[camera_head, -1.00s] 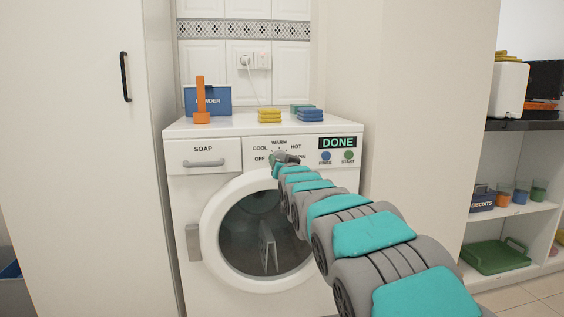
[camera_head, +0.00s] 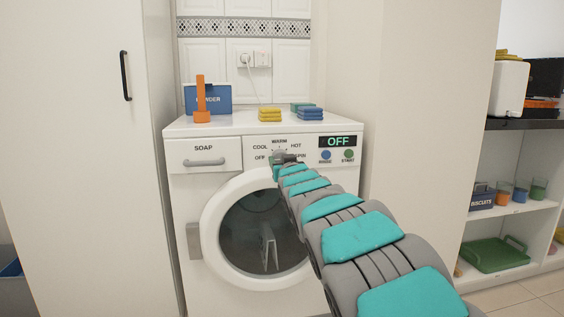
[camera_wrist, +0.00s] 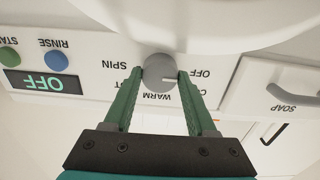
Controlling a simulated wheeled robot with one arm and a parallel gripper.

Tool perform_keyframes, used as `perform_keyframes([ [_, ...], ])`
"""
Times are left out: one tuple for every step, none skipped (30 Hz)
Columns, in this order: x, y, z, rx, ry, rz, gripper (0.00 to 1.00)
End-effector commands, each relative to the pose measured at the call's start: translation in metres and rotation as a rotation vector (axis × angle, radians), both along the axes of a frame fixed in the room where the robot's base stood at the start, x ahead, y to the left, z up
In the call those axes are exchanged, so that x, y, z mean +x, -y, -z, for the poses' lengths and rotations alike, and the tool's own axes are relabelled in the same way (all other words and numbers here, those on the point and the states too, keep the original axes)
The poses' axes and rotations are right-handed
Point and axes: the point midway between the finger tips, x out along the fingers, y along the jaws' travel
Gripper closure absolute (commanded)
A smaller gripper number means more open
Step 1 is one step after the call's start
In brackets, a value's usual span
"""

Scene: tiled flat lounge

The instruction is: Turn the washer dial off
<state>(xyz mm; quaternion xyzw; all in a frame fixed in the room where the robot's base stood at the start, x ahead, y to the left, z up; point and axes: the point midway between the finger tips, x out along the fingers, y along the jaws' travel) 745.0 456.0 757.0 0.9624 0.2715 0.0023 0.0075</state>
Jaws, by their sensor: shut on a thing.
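The washer (camera_head: 185,210) is white, with a round glass door. Its dial (camera_wrist: 159,76) is a grey knob with a light pointer line, seen in the wrist view between the two green fingers of my gripper (camera_wrist: 160,80). My gripper is shut on the dial, and the pointer line is turned toward the OFF label. In the head view my gripper (camera_head: 275,160) is at the dial and my arm hides part of the panel. The display (camera_head: 338,141) reads OFF in green; it also shows upside down in the wrist view (camera_wrist: 42,83).
The blue RINSE (camera_head: 325,155) and green START (camera_head: 348,155) buttons sit right of the dial. The soap drawer (camera_head: 204,155) is at left. A tall cabinet (camera_head: 85,150) flanks the left side.

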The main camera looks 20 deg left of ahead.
Motion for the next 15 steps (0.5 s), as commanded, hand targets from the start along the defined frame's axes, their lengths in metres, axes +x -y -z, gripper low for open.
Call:
perform_keyframes([
  [0.0001, -0.0004, 0.0036, -0.004, -0.005, 0.000, 0.99],
  [0.0001, -0.0004, 0.0036, -0.004, -0.005, 0.000, 0.99],
  [0.0001, -0.0004, 0.0036, -0.004, -0.005, 0.000, 0.40],
  [0.0002, -0.0004, 0.0035, -0.004, -0.005, 0.000, 0.36],
  [0.0001, -0.0004, 0.0032, -0.003, -0.004, 0.000, 0.33],
  [0.0001, -0.0004, 0.0028, -0.003, -0.004, 0.000, 0.29],
  [0.0002, -0.0003, 0.0025, -0.002, -0.003, 0.000, 0.25],
  [0.0001, -0.0002, 0.0023, -0.002, -0.003, 0.000, 0.22],
  [0.0001, -0.0002, 0.0019, -0.002, -0.003, 0.000, 0.17],
  [0.0001, -0.0002, 0.0017, -0.002, -0.003, 0.000, 0.14],
  [0.0001, -0.0002, 0.0016, -0.002, -0.003, 0.000, 0.13],
  [0.0001, -0.0002, 0.0014, -0.001, -0.002, 0.000, 0.13],
  [0.0001, -0.0002, 0.0013, -0.001, -0.002, 0.000, 0.13],
  [0.0000, -0.0001, 0.0010, -0.001, -0.002, 0.000, 0.13],
  [0.0001, 0.0000, 0.0010, -0.001, -0.002, 0.000, 0.13],
])
